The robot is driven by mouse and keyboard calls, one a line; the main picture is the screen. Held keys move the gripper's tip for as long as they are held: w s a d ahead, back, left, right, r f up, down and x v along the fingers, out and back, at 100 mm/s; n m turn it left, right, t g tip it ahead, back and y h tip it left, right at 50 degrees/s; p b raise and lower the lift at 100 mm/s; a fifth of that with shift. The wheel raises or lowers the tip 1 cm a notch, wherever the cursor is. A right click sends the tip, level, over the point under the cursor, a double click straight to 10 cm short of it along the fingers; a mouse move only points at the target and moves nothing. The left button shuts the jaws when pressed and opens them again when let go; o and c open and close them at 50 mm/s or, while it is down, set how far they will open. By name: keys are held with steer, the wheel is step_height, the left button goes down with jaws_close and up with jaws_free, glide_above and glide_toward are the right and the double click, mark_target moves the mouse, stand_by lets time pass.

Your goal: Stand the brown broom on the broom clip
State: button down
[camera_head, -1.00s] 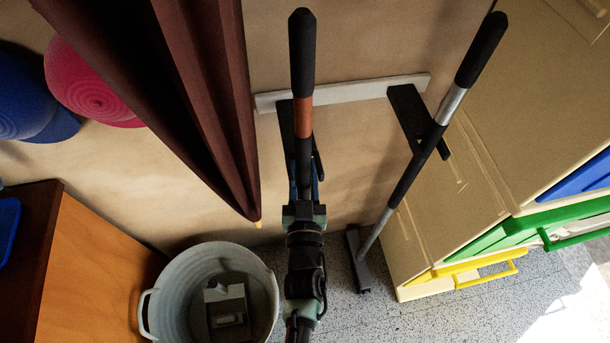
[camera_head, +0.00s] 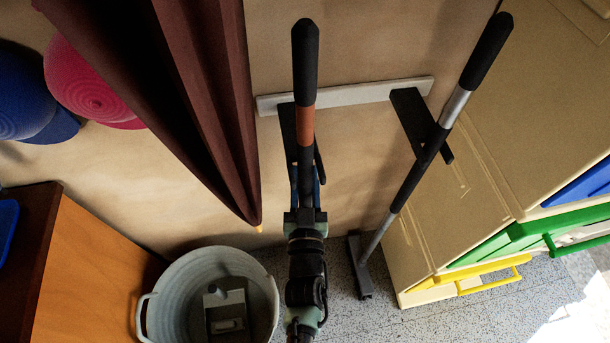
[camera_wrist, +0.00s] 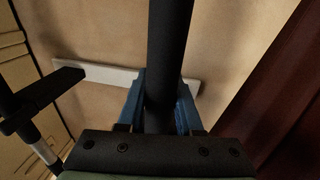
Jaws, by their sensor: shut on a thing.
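The brown broom (camera_head: 306,125) has a black handle with an orange-brown band. It stands roughly upright at centre in the head view; my arm hides its lower end. My gripper (camera_head: 306,190) is shut around its handle, below the band. In the wrist view, the blue fingers of my gripper (camera_wrist: 161,85) flank the black handle (camera_wrist: 168,50). The broom clip (camera_head: 350,95) is a white wall rail with two black arms. The left arm (camera_head: 287,117) is partly hidden behind the handle; I cannot tell whether they touch. The right arm (camera_head: 412,110) is beside another broom.
The other broom (camera_head: 455,105), black and silver, leans at the right arm, head on the floor. A dark red curtain (camera_head: 215,90) hangs close left. A grey bucket (camera_head: 165,305) stands lower left. A beige cabinet (camera_head: 450,215) with coloured drawers stands right.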

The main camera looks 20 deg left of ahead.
steer(key=shift+f, duration=0.25)
steer(key=c, duration=0.7)
jaws_free()
steer(key=o, duration=0.5)
steer(key=shift+f, duration=0.15)
steer(key=shift+s, duration=0.1)
steer(key=v, duration=1.2)
steer(key=shift+s+d+b, duration=0.3)
steer(key=shift+b, duration=0.1)
